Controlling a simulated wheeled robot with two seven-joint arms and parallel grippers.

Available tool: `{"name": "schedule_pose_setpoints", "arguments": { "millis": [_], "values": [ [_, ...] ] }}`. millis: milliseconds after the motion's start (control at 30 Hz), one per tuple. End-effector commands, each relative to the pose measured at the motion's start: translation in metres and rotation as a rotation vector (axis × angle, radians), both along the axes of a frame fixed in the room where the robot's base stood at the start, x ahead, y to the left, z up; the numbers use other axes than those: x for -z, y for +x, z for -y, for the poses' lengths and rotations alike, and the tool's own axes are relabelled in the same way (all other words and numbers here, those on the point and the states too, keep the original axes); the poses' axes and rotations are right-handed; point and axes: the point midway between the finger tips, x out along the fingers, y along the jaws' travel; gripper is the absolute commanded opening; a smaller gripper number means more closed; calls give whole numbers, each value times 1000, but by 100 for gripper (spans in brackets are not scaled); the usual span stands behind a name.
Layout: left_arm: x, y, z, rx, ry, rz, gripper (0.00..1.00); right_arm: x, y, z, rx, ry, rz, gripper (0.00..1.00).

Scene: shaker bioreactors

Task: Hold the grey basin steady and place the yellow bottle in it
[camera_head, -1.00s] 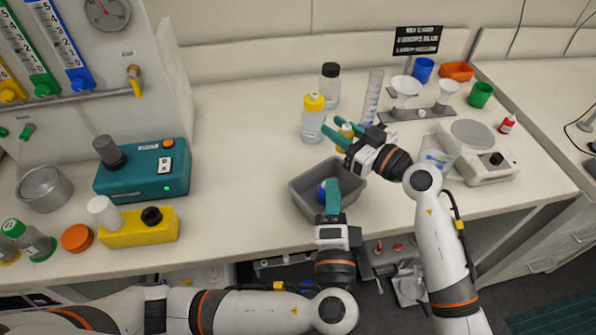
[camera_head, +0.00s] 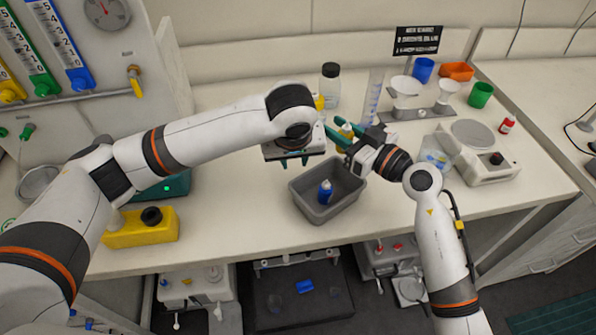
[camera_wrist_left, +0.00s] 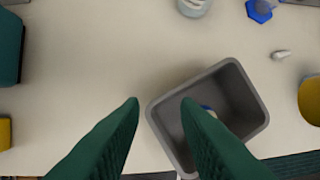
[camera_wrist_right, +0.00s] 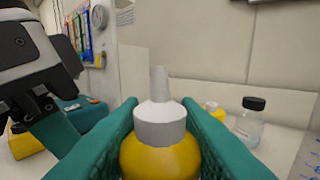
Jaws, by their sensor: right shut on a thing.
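The grey basin (camera_head: 300,203) sits on the bench near its front edge, with a small blue bottle (camera_head: 325,192) standing in it. The basin also shows in the left wrist view (camera_wrist_left: 157,125), below my fingers. My right gripper (camera_head: 345,136) is shut on the yellow bottle (camera_wrist_right: 160,160), which has a white nozzle cap, and holds it behind the basin's back rim. My left gripper (camera_head: 292,155) is above and behind the basin's left side, pointing down. In the left wrist view its fingers (camera_wrist_left: 161,103) are apart and empty, and do not touch the basin.
A balance (camera_head: 490,160) is at right. A yellow block (camera_head: 140,230) is at left.

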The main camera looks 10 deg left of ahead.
Motion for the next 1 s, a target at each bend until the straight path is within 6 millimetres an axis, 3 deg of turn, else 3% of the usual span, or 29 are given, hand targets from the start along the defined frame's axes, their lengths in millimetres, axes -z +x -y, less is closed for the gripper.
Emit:
{"name": "schedule_pose_setpoints", "arguments": {
  "millis": [200, 467, 667, 1000],
  "values": [
    [-1, -27, 9, -342, -157, -190, 29, 0, 0, 0, 0, 0, 0, 11],
    [2, -39, 13, -494, -202, -276, 29, 0, 0, 0, 0, 0, 0, 11],
    [29, -38, 15, -498, -202, -278, 29, 0, 0, 0, 0, 0, 0, 11],
    [92, -33, 19, -495, -200, -277, 29, 0, 0, 0, 0, 0, 0, 11]
  ]
}}
